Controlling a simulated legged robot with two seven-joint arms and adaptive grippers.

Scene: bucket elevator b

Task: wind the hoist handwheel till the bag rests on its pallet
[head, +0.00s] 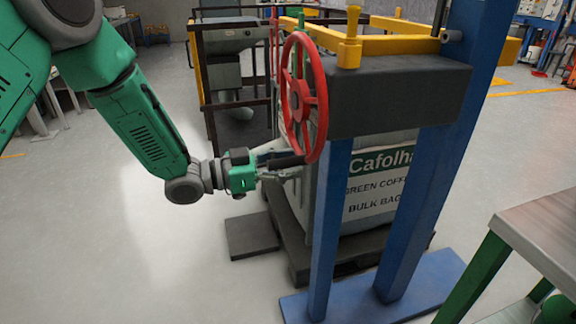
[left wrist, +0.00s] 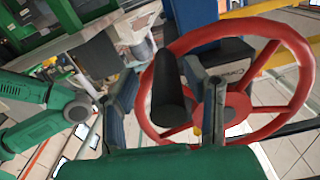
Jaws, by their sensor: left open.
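The red handwheel (head: 304,97) stands upright on the dark hoist box (head: 400,92). My left gripper (head: 284,163) is at the lower rim of the wheel, with its fingers open. In the left wrist view, a dark cylindrical handle (left wrist: 170,100) at the red wheel (left wrist: 280,118) lies between the spread fingers; I cannot tell whether either finger touches it. The white bulk bag (head: 372,210) is behind the blue posts, above the dark pallet (head: 297,250). The posts hide part of the bag's underside, so I cannot tell whether it touches the pallet. My right gripper is not seen.
Blue posts (head: 333,225) rise from a blue base plate (head: 430,285) in front of the bag. Yellow beams (head: 400,43) run above the box. A green-framed bench (head: 545,225) stands at the lower right. The floor at the left is clear.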

